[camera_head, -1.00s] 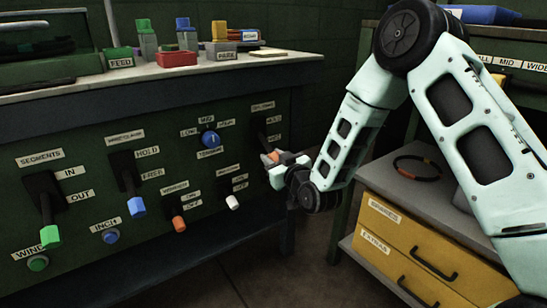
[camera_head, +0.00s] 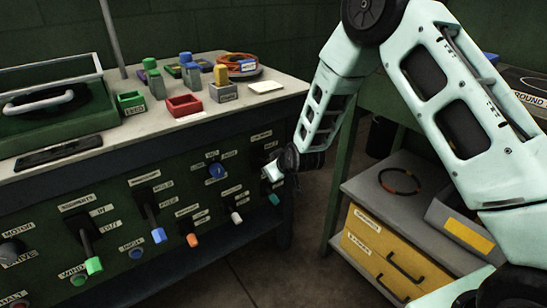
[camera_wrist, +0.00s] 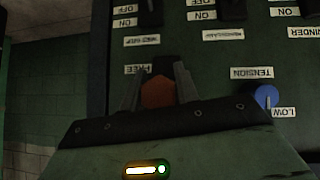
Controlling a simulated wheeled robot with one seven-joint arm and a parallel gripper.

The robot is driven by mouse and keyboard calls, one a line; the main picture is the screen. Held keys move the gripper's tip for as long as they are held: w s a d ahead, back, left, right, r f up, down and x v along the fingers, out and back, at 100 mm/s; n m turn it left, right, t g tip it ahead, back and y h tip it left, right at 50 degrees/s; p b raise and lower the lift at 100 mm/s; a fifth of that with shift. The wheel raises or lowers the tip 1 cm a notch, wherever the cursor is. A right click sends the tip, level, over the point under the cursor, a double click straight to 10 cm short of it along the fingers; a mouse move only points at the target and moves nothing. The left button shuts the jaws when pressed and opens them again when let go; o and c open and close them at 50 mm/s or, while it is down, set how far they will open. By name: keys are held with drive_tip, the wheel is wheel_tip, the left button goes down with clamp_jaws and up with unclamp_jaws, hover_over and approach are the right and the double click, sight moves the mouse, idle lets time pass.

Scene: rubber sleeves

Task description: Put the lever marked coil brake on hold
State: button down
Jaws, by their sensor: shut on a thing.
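The lever (camera_wrist: 158,92) with an orange-brown knob sits at the right end of the dark green panel. In the wrist view its knob is between the two fingers of my gripper (camera_wrist: 157,88), which is shut on it. A FREE label (camera_wrist: 138,69) shows upside down beside it. In the head view my gripper (camera_head: 274,172) is at the panel's right end, under a small label plate (camera_head: 262,135) too small to read. My gripper hides most of the lever there, so its exact position is unclear.
A blue dial (camera_head: 216,170) is left of my gripper, and a teal knob (camera_head: 273,198) is just below it. More levers (camera_head: 93,265) line the panel to the left. Yellow drawers (camera_head: 375,257) under a grey shelf stand to the right.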

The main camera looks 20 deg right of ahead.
drive_tip(key=r+g+p, duration=0.1)
drive_tip(key=r+p, duration=0.1)
drive_tip(key=p, duration=0.1)
drive_tip(key=shift+w+a+r+g+h+p, duration=0.1)
drive_tip(key=shift+w+g+h+p, duration=0.1)
drive_tip(key=shift+g+h+p, duration=0.15)
drive_tip(key=shift+w+r+g+p, duration=0.15)
drive_tip(key=shift+g+p, duration=0.5)
drive_tip(key=shift+p, duration=0.3)
drive_tip(key=c, duration=1.1)
unclamp_jaws()
drive_tip(key=shift+o, duration=0.2)
drive_tip(key=p+v, duration=0.1)
drive_tip(key=v, duration=1.6)
drive_tip(key=shift+a+r, duration=0.3)
drive_tip(key=shift+w, duration=0.1)
